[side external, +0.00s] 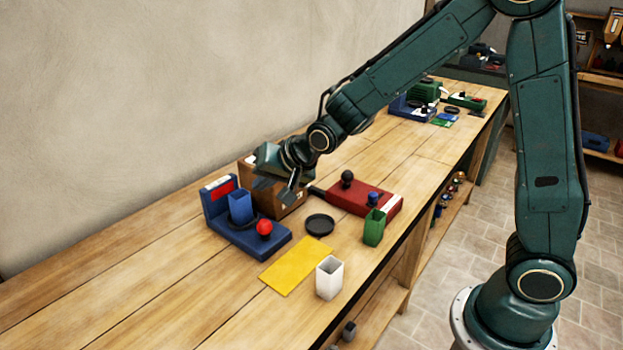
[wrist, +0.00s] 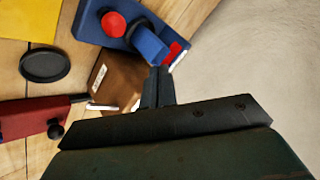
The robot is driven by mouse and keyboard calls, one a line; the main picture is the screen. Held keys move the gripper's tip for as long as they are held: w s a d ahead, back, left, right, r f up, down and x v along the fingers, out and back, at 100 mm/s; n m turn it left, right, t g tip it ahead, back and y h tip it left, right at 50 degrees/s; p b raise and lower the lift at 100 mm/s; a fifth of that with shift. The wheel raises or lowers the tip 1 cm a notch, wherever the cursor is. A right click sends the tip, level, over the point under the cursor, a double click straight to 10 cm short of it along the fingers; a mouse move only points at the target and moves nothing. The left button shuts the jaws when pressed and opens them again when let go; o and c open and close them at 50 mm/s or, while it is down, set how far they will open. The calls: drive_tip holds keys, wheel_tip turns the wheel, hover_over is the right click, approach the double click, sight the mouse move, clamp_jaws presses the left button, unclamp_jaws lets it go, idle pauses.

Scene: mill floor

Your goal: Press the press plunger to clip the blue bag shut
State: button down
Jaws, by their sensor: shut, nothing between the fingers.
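A blue press (side external: 222,232) stands on the bench at left, with an upright back plate bearing a red panel. The blue bag (side external: 240,207) stands upright on its base. A red ball knob (side external: 264,228), apparently the press plunger, stands at the front of the base. In the wrist view, the red knob (wrist: 114,24) and blue bag (wrist: 148,43) lie beyond my fingertips. My gripper (side external: 291,194) is shut and empty, above the brown box and right of the press. Its fingers also show in the wrist view (wrist: 159,72). I cannot tell if the bag is clipped.
A brown box (side external: 288,204) stands under my gripper. A red device (side external: 358,197) with a black knob lies right of it. A black dish (side external: 319,224), yellow mat (side external: 296,265), green bag (side external: 374,228) and white bag (side external: 330,277) are nearer. The bench's left end is clear.

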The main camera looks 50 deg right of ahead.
sight(262, 221)
drive_tip(key=shift+f, duration=3.35)
drive_tip(key=shift+f, duration=1.4)
idle(1.1)
drive_tip(key=shift+r, duration=1.45)
drive_tip(key=shift+r, duration=2.5)
